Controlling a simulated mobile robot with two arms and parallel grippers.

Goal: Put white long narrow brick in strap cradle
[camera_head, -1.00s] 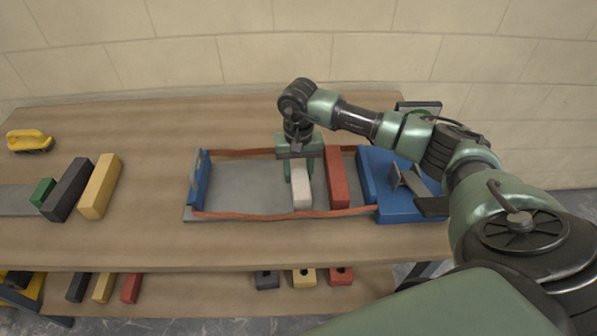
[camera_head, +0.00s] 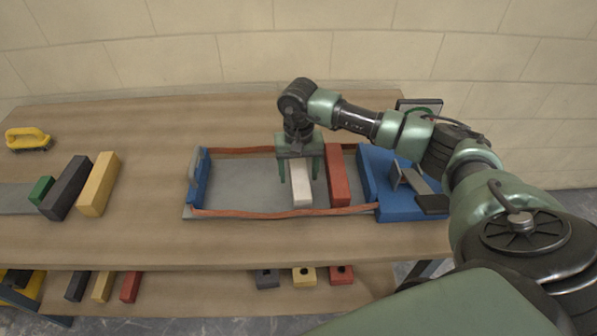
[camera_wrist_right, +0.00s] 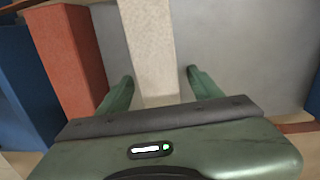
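The white long narrow brick (camera_head: 301,194) lies on the grey floor of the strap cradle (camera_head: 240,188), left of a red brick (camera_head: 337,178) and apart from it. It also shows in the right wrist view (camera_wrist_right: 148,45). My right gripper (camera_head: 299,180) is over the white brick with its fingers spread. In the right wrist view the green fingers (camera_wrist_right: 163,88) stand on either side of the brick with gaps, so it is open and not gripping. The far end of the brick is partly hidden by the gripper. My left gripper is not in view.
Orange straps (camera_head: 270,214) run along the cradle's long sides, with a blue end wall (camera_head: 201,180) and a blue block (camera_head: 395,200) at its ends. Black (camera_head: 68,188), yellow (camera_head: 99,185) and green (camera_head: 41,190) bricks stand at the left. More bricks lie on the lower shelf.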

